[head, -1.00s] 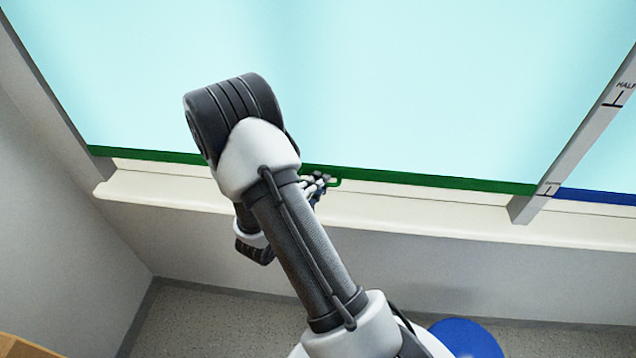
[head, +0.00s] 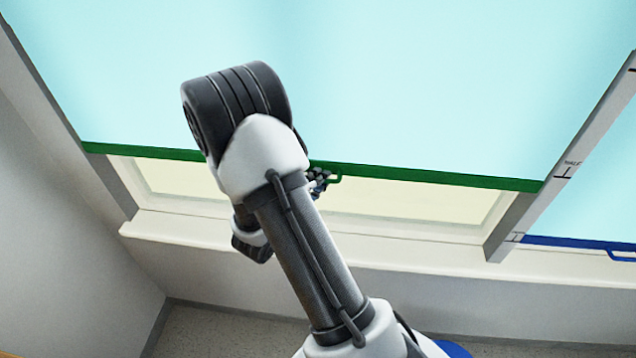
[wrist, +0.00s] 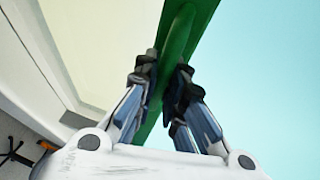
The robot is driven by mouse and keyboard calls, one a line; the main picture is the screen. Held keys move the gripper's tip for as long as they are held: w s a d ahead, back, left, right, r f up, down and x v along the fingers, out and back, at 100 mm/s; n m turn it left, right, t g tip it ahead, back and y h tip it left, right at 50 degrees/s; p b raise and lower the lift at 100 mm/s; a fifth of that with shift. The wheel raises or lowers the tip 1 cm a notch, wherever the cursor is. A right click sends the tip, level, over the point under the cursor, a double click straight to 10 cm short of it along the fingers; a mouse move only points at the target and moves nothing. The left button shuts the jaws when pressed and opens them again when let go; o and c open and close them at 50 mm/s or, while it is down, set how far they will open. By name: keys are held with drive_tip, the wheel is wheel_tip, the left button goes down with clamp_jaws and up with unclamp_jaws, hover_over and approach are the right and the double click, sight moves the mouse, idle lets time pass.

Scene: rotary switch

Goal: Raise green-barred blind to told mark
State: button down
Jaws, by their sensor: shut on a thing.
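The pale blue blind (head: 420,80) has a green bar (head: 440,178) along its bottom edge, with a small green loop handle (head: 337,175) near the middle. My gripper (head: 319,182) is at that handle, partly hidden behind my arm. In the wrist view my gripper (wrist: 166,74) is shut with fingers on both sides of the green handle, beside the green bar (wrist: 190,22). The marked post (head: 535,205) stands to the right. The bar's right end is a little below its HALF mark (head: 563,172) and well above a lower mark (head: 516,238).
A second blind with a blue bar (head: 575,243) hangs low, right of the post. The sill (head: 400,258) runs below the window. Bare glass (head: 420,207) shows under the green bar. A grey wall (head: 70,220) is at the left.

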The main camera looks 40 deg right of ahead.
wheel_tip(320, 180, up, 6)
drive_tip(key=p, duration=0.3)
drive_tip(key=shift+f, duration=0.15)
drive_tip(key=c, duration=1.9)
unclamp_jaws()
drive_tip(key=shift+a, duration=0.15)
drive_tip(key=v, duration=1.2)
